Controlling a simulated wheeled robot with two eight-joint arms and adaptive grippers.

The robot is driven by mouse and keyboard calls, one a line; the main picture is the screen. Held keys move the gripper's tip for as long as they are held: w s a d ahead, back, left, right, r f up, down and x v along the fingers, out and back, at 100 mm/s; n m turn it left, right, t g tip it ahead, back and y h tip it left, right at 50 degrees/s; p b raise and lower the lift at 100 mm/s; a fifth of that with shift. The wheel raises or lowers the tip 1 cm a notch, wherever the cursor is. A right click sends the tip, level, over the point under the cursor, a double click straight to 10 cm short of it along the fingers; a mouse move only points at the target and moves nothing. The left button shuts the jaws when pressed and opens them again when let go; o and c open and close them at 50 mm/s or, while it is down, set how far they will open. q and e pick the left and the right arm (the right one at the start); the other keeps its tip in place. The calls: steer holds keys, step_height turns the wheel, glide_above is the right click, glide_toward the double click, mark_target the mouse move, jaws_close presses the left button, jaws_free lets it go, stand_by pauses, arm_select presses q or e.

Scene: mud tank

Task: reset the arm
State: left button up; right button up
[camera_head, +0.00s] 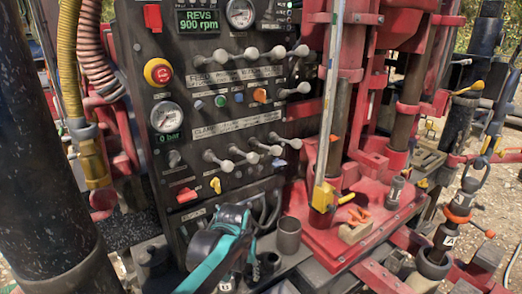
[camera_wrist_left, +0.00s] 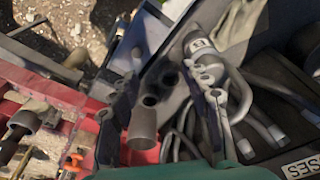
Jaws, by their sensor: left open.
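My left arm (camera_head: 215,262), with teal parts, comes in at the bottom of the head view, low in front of the control panel (camera_head: 215,130). My left gripper (camera_head: 246,232) is at its end, near a grey cup (camera_head: 289,236). In the left wrist view the two dark grey fingers of the left gripper (camera_wrist_left: 162,72) stand apart. I see nothing held between them. The cup (camera_wrist_left: 143,128) shows between the fingers there; I cannot tell whether they touch it. My right gripper is in neither view.
Levers (camera_head: 245,150) stick out of the panel above the gripper. A red deck (camera_head: 340,240) with small orange parts and a yellow-ended upright bar (camera_head: 325,190) lies to the right. Black hoses (camera_wrist_left: 185,135) run close beside the fingers. A thick dark column (camera_head: 35,150) fills the left edge.

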arm_select(q)
steer(key=s+a+r+n+t, duration=0.1)
steer(key=s+a+t, duration=0.4)
steer(key=s+a, duration=0.8)
steer(key=s, duration=0.3)
steer(key=shift+s+n+y, duration=0.3)
steer(key=shift+s, duration=0.05)
